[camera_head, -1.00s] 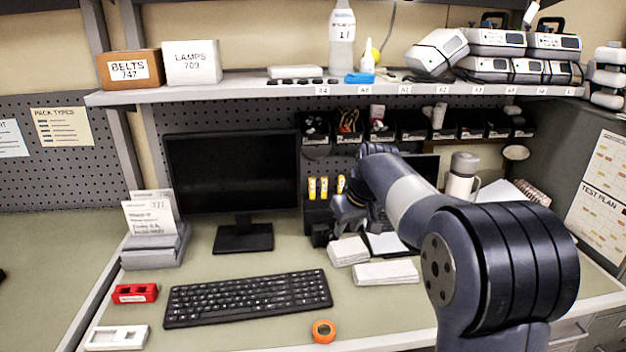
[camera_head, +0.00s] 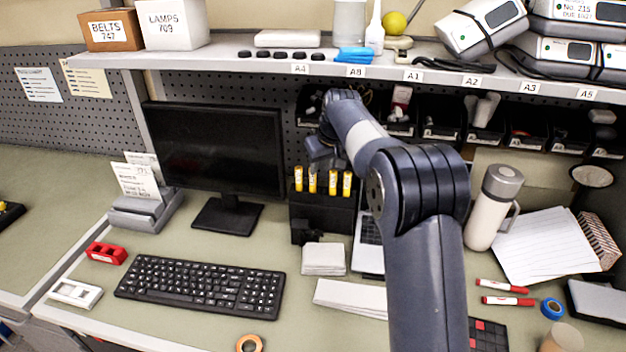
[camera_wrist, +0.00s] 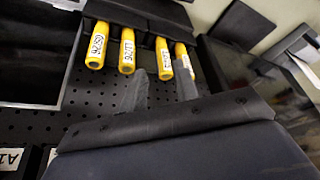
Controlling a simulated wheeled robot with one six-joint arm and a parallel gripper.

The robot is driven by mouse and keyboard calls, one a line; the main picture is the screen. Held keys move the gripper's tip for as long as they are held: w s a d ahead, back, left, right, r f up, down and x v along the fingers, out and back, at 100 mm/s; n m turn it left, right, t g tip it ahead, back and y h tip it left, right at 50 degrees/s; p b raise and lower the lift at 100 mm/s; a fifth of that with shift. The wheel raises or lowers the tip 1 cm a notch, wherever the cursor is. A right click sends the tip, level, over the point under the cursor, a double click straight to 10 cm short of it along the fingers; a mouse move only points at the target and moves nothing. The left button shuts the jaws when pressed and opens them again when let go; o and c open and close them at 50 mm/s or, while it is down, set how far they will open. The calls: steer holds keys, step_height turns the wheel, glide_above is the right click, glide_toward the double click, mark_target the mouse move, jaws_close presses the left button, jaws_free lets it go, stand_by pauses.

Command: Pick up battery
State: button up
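Several yellow batteries (camera_head: 312,182) stand upright in a row in a black holder (camera_head: 321,209) on the bench, right of the monitor. In the wrist view the batteries with white labels (camera_wrist: 127,50) stick out of the black holder (camera_wrist: 150,14). My gripper (camera_head: 322,158) is just above the row in the head view; its fingertips are hard to make out there. In the wrist view my gripper (camera_wrist: 160,77) shows two grey fingers apart, with one battery (camera_wrist: 164,60) in line with the gap. The fingers do not visibly grip it.
The monitor (camera_head: 213,148) stands close on the left. The shelf (camera_head: 440,76) and black bins (camera_head: 481,122) are above and behind. A laptop (camera_head: 369,243), a flask (camera_head: 494,207) and white cloths (camera_head: 324,259) are nearby. A keyboard (camera_head: 200,288) lies in front.

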mark_target(313, 184)
steer(key=shift+w+a+f+p, duration=0.35)
steer(key=shift+w+f, duration=0.25)
steer(key=shift+f, duration=0.15)
steer(key=shift+w+a+f+p, duration=0.3)
steer(key=shift+w+f, duration=0.35)
steer(key=shift+f, duration=0.15)
steer(key=shift+w+a+f+p, duration=0.35)
steer(key=shift+w+f, duration=0.25)
steer(key=shift+f, duration=0.15)
jaws_close()
